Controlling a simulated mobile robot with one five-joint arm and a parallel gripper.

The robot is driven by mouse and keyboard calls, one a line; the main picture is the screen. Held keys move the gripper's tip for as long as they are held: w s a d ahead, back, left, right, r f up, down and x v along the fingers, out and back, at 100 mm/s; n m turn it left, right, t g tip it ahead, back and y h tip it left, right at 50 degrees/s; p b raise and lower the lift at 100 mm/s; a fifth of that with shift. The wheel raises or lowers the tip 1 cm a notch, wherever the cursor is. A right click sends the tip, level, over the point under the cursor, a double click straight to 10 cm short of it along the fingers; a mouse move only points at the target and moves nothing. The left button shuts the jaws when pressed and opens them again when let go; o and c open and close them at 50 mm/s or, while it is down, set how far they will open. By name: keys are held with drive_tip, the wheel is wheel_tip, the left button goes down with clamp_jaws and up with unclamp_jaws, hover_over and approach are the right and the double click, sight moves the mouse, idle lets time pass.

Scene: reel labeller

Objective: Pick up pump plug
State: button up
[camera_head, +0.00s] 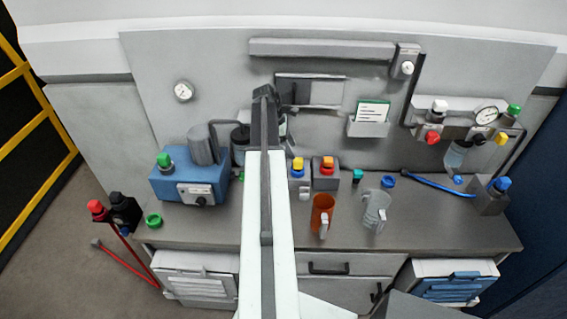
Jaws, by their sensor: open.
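No part is clearly marked as the pump plug. A red-capped dark plug (97,209) at the far left, beside the counter's left end, may be it; a red cord (128,250) runs near it. A black-capped dark piece (122,211) stands right beside it. The blue pump-like box (170,187) with a grey cylinder and green cap is on the counter to the right. My gripper (272,112) is at the far end of my arm, in front of the back panel, well right of the red plug. It is open; its fingers are mostly hidden and I see nothing held.
The grey counter (440,235) holds a brown jug (321,214), a clear jug (375,209), button boxes (326,172) and a blue cable (440,184). A green ring (153,220) is near the left edge. A yellow rail (35,135) is far left.

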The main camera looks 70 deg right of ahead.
sight(298, 160)
drive_tip(key=b+x, duration=0.7)
drive_tip(key=x, duration=0.1)
drive_tip(key=shift+a, duration=0.1)
drive_tip(key=shift+r, duration=0.2)
drive_tip(key=shift+s, duration=0.1)
clamp_jaws()
drive_tip(key=shift+r, duration=0.1)
